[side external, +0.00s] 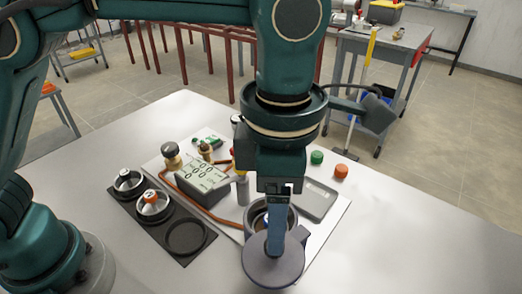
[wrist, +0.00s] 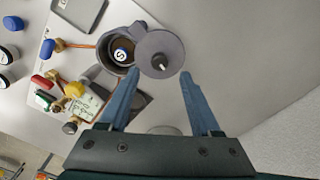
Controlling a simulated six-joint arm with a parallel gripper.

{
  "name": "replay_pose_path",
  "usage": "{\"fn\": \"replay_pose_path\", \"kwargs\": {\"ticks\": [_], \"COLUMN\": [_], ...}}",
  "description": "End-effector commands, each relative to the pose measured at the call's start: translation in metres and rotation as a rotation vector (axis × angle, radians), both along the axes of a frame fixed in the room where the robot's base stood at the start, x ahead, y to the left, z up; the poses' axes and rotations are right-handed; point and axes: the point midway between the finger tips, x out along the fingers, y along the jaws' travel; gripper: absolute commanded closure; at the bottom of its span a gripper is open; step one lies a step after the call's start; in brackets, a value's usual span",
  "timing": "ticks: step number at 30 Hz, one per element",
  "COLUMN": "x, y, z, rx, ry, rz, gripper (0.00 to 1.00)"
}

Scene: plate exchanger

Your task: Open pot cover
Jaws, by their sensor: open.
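The pot (side external: 253,214) is a dark grey round vessel on a white board. In the side view one finger hides part of the pot.
A black rack (side external: 200,250) at left holds two round pieces; its front slot looks empty. A grey tray (side external: 318,199), a green cap (side external: 317,157) and an orange cap (side external: 341,171) lie behind. The right tabletop is clear.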

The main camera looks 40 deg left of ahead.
Motion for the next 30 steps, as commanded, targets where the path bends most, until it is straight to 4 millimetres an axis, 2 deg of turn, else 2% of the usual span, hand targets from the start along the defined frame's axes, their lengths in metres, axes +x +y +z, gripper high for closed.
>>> {"fn": "replay_pose_path", "kwargs": {"ticks": [1,5,6,11,18,21,24,27,30], "x": [0.000,0.000,-0.001,-0.010,-0.008,-0.005,-0.003,0.001,0.002], "y": [0.000,0.000,-0.001,0.006,0.053,0.076,0.090,0.097,0.098], "z": [0.000,0.000,-0.001,0.000,0.028,0.041,0.049,0.053,0.048], "rx": [0.000,-0.001,-0.004,-0.036,-0.178,-0.224,-0.237,-0.235,-0.234], "ry": [0.000,0.000,0.003,0.047,0.027,-0.018,-0.048,-0.068,-0.068], "rz": [0.000,-0.044,-0.084,-0.352,-0.678,-0.709,-0.663,-0.631,-0.624], "gripper": [0.43,0.93,1.00,1.00,1.00,1.00,1.00,1.00,1.00]}}
